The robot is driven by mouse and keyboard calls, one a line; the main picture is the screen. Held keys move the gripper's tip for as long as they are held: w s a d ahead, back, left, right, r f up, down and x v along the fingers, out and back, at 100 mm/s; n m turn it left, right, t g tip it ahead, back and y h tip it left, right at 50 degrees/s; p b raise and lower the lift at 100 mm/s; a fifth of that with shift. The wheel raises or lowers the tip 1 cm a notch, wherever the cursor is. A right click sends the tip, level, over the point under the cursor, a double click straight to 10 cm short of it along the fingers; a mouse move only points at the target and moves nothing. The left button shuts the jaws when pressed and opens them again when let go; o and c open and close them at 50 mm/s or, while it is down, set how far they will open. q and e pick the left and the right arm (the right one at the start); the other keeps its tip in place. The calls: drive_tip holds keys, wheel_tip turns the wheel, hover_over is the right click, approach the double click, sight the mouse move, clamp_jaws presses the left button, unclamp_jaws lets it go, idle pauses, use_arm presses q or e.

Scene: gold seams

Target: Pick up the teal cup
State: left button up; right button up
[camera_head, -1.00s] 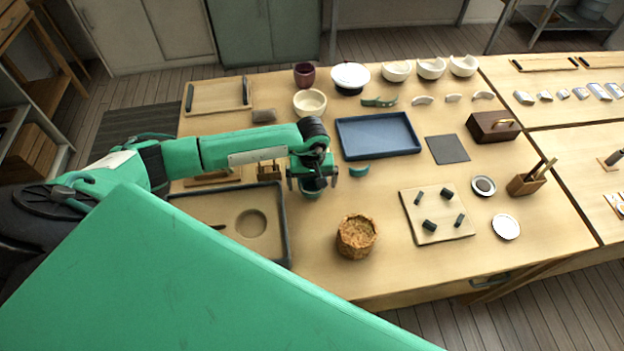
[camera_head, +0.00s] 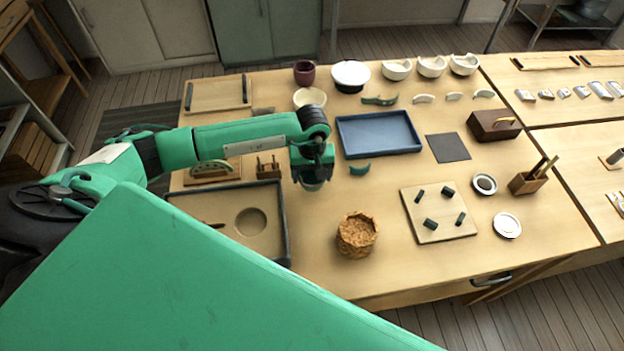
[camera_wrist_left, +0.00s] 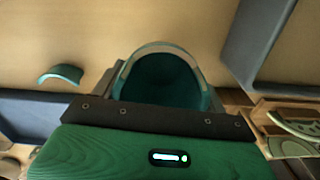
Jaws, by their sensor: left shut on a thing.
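The teal cup (camera_head: 313,186) is between the fingers of my left gripper (camera_head: 312,178), which is shut on it. In the head view the hand hides most of the cup, and only its lower part shows. In the left wrist view the cup (camera_wrist_left: 160,82) shows its dark teal inside and pale rim, with the gripper (camera_wrist_left: 158,100) around its sides. A curved teal shard (camera_head: 360,169) lies apart on the table to the right; it also shows in the left wrist view (camera_wrist_left: 62,74). My right gripper is not in view.
A dark-rimmed tray (camera_head: 286,225) with a round recess is left of the cup. A blue tray (camera_head: 378,134) lies behind right. A cork-like pot (camera_head: 357,235) stands in front right, beside a board (camera_head: 437,214) with small dark pieces. Bare table lies between them.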

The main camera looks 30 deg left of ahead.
sight(312, 179)
use_arm(q)
wheel_tip(312, 179, up, 17)
drive_tip(key=b, duration=0.4)
drive_tip(key=shift+r, duration=0.15)
idle(0.6)
